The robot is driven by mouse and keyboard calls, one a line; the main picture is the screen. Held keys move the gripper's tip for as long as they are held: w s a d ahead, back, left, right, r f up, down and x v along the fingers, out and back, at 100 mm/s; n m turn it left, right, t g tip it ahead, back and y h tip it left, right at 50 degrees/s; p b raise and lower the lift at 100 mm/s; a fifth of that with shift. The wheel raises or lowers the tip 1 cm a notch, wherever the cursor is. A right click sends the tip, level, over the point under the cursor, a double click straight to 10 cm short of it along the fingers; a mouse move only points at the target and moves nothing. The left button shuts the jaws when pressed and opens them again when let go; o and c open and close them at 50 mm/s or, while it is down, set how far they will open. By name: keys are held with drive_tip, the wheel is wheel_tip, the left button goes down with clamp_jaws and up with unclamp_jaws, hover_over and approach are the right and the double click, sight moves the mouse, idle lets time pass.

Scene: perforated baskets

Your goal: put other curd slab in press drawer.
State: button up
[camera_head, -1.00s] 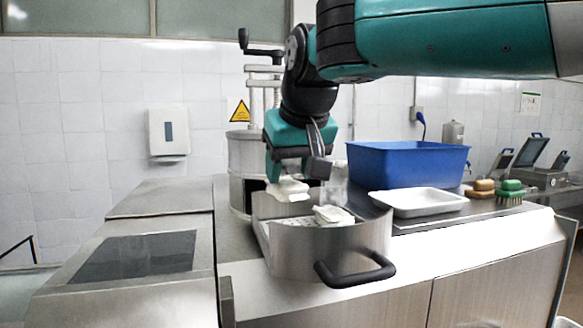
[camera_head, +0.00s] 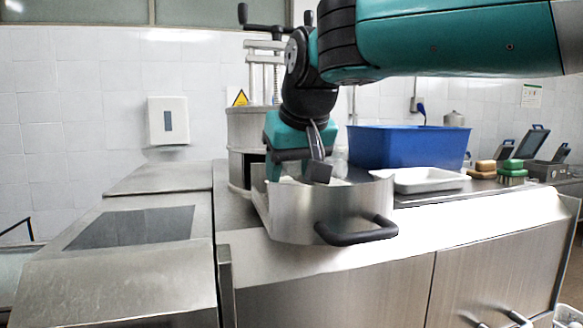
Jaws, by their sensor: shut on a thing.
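The press drawer (camera_head: 285,222) is a curved steel drawer with a black handle (camera_head: 356,232), pulled out from the cylindrical press (camera_head: 247,140). My gripper (camera_head: 298,182) is lowered inside the drawer, and its fingertips are partly hidden behind the drawer's front wall. It is shut on a white curd slab, which the wall hides from view. A bit of white (camera_head: 345,181) shows above the drawer rim at the right; I cannot tell whether it is the other slab.
A blue bin (camera_head: 408,148) and a white tray (camera_head: 425,180) stand right of the drawer. Brushes (camera_head: 512,172) lie farther right. A steel unit with a dark top panel (camera_head: 132,228) is at the left. The counter front (camera_head: 450,232) is clear.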

drive_tip(key=o, duration=1.4)
drive_tip(key=shift+o, duration=0.2)
wheel_tip(320, 180, up, 8)
drive_tip(key=p, duration=0.8)
